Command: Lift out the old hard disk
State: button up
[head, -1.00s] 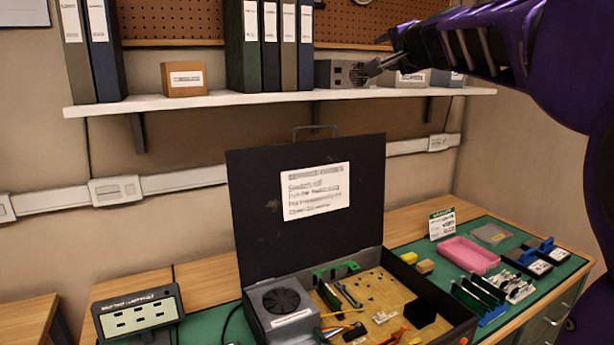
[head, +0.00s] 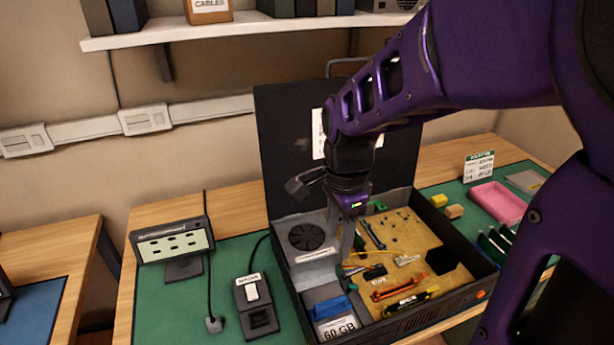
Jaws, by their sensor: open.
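The old hard disk (head: 336,326), labelled 60 GB with a blue tab (head: 332,308) on top, sits in the front left corner of the open black computer case (head: 466,300). My gripper (head: 345,255) points down over the case, behind and above the disk, beside the power supply with its round fan (head: 306,237). Its jaws are open and I see nothing held between them. My arm hides part of the raised lid and some of the case's inside.
A switch box labelled MAINS (head: 258,307) stands left of the case, with a small display (head: 173,246) behind it. A pink tray (head: 497,203) and other parts lie on the right mat. The raised lid (head: 287,130) and the shelf (head: 170,32) stand behind.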

jog(key=b, duration=0.1)
send_over(333, 301)
jog(key=f, duration=1.2)
jog(key=shift+w+d, duration=0.1)
jog(key=shift+w, duration=0.1)
jog(key=f+b, duration=0.2)
jog(key=f, duration=0.1)
jog(key=f+b, duration=0.2)
jog(key=b, duration=0.1)
jog(key=shift+s+f, duration=0.2)
jog(key=shift+f, duration=0.2)
jog(key=shift+r, duration=0.1)
grip_shut()
